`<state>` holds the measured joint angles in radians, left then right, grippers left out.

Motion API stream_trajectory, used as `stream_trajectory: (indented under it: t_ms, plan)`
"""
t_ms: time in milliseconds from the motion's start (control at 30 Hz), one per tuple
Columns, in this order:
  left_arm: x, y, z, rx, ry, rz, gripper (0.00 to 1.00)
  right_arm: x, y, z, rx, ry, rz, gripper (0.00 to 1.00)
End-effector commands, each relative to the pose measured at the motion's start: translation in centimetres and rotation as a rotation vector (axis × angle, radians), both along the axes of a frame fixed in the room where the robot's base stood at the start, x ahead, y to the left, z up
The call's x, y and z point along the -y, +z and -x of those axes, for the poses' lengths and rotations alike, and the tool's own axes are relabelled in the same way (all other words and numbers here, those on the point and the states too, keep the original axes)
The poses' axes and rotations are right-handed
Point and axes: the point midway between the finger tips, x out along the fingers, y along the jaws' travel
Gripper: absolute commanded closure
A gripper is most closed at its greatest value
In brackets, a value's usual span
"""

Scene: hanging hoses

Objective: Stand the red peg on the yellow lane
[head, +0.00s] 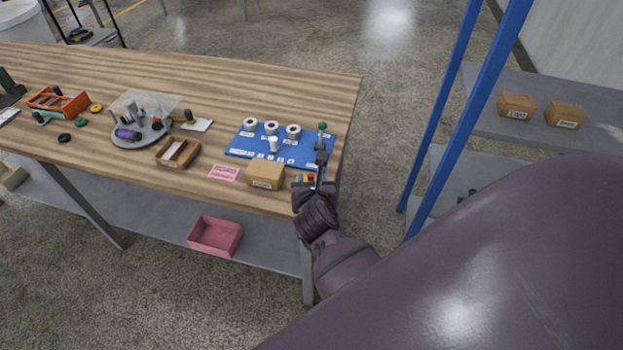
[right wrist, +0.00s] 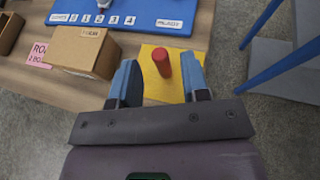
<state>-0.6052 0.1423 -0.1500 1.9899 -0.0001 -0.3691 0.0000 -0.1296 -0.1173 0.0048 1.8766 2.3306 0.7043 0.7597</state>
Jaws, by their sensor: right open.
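The red peg (right wrist: 162,62) appears to stand upright on the yellow lane (right wrist: 184,93), a flat yellow patch at the table's right front corner. In the head view the red peg (head: 311,177) is a small red spot, partly hidden by my right gripper. My right gripper (right wrist: 160,80) is open. Its two bluish fingers lie on either side of the peg's near side, with gaps to the peg on both sides. I cannot tell whether the fingertips reach past it. My left gripper is not in view.
A cardboard box (head: 265,176) stands just left of the lane, near the left finger. Behind is a blue board (head: 245,150) with white rings and a green-knobbed dark post (head: 322,140). A blue-posted shelf (head: 443,120) stands right of the table, across a floor gap.

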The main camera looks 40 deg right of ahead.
Motion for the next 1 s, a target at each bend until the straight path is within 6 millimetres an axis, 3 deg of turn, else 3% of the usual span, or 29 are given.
stream_trajectory:
  t_ms: [300, 567, 800, 1000]
  plan:
    - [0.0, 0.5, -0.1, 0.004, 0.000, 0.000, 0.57, -2.2, 1.8, 3.7, 0.000, 0.000, 0.000, 0.58]
    - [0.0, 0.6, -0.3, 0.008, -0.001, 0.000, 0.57, -2.1, 2.6, 4.9, -0.004, 0.020, 0.103, 0.58]
    - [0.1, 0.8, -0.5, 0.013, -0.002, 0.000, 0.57, -0.7, 4.7, 6.0, -0.050, 0.164, 0.646, 0.58]
    - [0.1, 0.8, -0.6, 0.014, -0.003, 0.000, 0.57, -1.7, 5.5, 7.1, -0.138, 0.348, 1.167, 0.58]
